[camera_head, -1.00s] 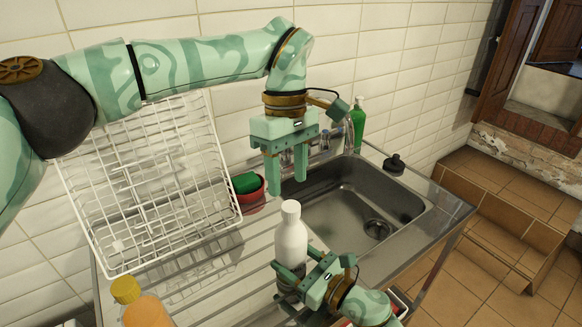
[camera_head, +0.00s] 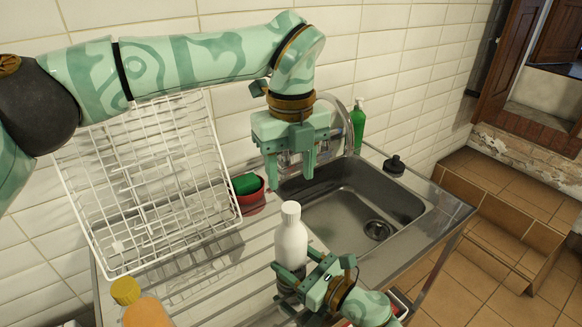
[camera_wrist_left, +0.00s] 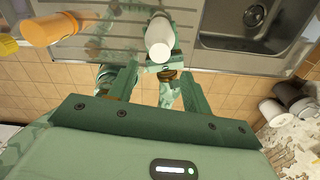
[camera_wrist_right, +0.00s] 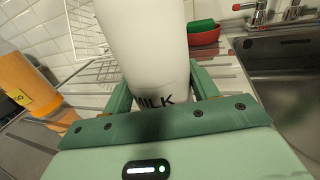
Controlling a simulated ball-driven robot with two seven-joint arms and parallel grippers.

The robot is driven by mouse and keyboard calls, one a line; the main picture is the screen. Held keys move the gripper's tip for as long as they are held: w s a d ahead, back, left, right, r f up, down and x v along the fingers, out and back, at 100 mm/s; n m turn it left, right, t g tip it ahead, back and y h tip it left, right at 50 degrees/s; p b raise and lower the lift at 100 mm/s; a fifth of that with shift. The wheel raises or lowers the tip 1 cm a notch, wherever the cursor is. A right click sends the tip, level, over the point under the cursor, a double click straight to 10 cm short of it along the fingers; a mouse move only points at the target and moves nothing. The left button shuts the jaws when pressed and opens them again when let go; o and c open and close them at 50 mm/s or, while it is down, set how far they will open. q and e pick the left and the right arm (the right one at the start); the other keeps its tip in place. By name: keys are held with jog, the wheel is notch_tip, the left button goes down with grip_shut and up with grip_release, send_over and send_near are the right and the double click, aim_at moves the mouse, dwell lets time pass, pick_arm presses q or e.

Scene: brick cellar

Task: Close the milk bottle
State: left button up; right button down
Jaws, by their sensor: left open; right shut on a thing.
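The white milk bottle (camera_head: 291,243) stands upright on the drainboard in front of the sink. Its narrow white top (camera_head: 290,207) looks covered by a white cap; I cannot tell how tightly it sits. My right gripper (camera_head: 291,281) is shut around the lower part of the bottle. In the right wrist view the bottle (camera_wrist_right: 148,45) fills the space between the fingers, with "MILK" lettering low on it. My left gripper (camera_head: 290,176) is open and empty, fingers down, above the bottle top. In the left wrist view the bottle (camera_wrist_left: 160,35) lies beyond the fingertips.
A white dish rack (camera_head: 140,190) leans at the left. A red bowl (camera_head: 252,203) with a green sponge (camera_head: 246,184) stands behind the bottle. An orange bottle (camera_head: 146,312) with a yellow cap is at front left. The sink (camera_head: 350,205), a black object (camera_head: 394,166) and green soap bottle (camera_head: 358,125) are to the right.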

aim_at(291, 207)
pick_arm(q)
jog(key=shift+n, duration=0.9)
jog(key=shift+f, duration=4)
